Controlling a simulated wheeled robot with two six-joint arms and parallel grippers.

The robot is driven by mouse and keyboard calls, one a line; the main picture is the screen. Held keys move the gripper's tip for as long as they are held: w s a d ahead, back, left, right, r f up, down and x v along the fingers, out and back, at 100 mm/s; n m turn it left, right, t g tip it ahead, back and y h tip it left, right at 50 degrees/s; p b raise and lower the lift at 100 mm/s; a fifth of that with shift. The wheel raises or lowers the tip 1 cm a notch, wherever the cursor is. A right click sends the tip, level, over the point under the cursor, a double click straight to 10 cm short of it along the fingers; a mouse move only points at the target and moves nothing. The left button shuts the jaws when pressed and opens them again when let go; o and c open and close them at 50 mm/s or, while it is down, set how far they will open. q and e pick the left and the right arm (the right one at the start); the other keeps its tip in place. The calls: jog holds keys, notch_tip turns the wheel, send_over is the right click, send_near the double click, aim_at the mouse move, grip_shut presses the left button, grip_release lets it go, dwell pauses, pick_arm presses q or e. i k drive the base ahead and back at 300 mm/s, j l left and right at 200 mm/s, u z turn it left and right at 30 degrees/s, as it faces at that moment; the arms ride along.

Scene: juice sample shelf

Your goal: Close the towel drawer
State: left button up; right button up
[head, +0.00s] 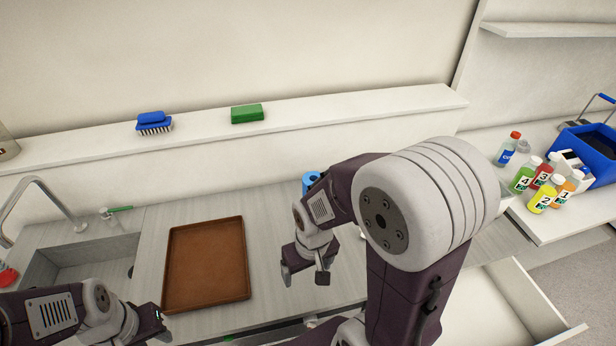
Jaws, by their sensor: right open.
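A pale drawer (543,305) stands pulled out at the lower right, below the counter. Its visible inside is bare, and its left part is hidden behind my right arm. I see no towel in it. My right gripper (305,274) is open and empty above the counter, to the right of the brown tray and well left of the drawer. My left gripper (158,326) is at the lower left, by the tray's near left corner. Its fingers are too unclear to tell whether they are open.
The brown tray (207,300) lies on the counter beside the sink (85,262). A blue cup-like item (310,180) stands behind my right arm. A blue brush (153,122) and green sponge (247,113) sit on the ledge. Several numbered bottles (546,196) and a blue bin (590,145) stand right.

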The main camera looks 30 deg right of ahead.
aim_at(497, 303)
jog(key=k+z, duration=0.1)
jog(key=z, duration=0.4)
jog(key=j+z, duration=0.1)
jog(key=z, duration=0.4)
jog(key=k+z, duration=0.15)
jog(key=z, duration=0.35)
jog(key=k+z, duration=0.1)
jog(key=z, duration=0.35)
jog(key=l+z, duration=0.1)
jog(key=z, duration=0.4)
jog(key=k+l+z, duration=0.1)
jog(key=z, duration=0.4)
jog(key=i+l+u, duration=0.1)
jog(key=i+u, duration=0.25)
jog(key=i+l+u, duration=0.1)
jog(key=u, duration=0.3)
